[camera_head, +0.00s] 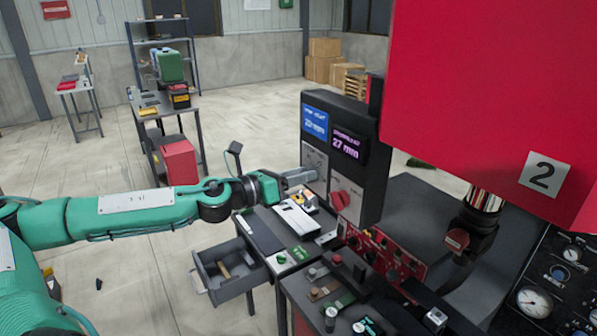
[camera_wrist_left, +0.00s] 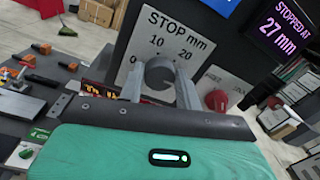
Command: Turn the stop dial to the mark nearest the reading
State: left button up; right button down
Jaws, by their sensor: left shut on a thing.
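My left gripper (camera_head: 300,178) is at the white stop dial plate (camera_head: 313,160) on the dark control box. In the wrist view, the fingers of my left gripper (camera_wrist_left: 160,88) are shut on the round grey stop dial (camera_wrist_left: 159,68), one on either side. The plate (camera_wrist_left: 190,28) reads "STOP mm", with marks 0, 10 and 20 showing; its lower right is hidden by the gripper. I cannot tell where the dial points. The purple-lettered display (camera_wrist_left: 284,33) reads "STOPPED AT 27 mm"; it also shows in the head view (camera_head: 347,144). My right gripper is not in view.
A red knob (camera_head: 340,200) is on a second plate, right of the stop dial. A blue display (camera_head: 315,121) is above. A workbench (camera_head: 262,232) with small parts and an open drawer (camera_head: 222,272) stand below. A large red machine (camera_head: 470,100) marked 2 fills the right.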

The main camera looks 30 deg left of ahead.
pick_arm(q)
jog(key=shift+f+m, duration=0.1)
jog(key=shift+m, duration=0.2)
jog(key=o, duration=1)
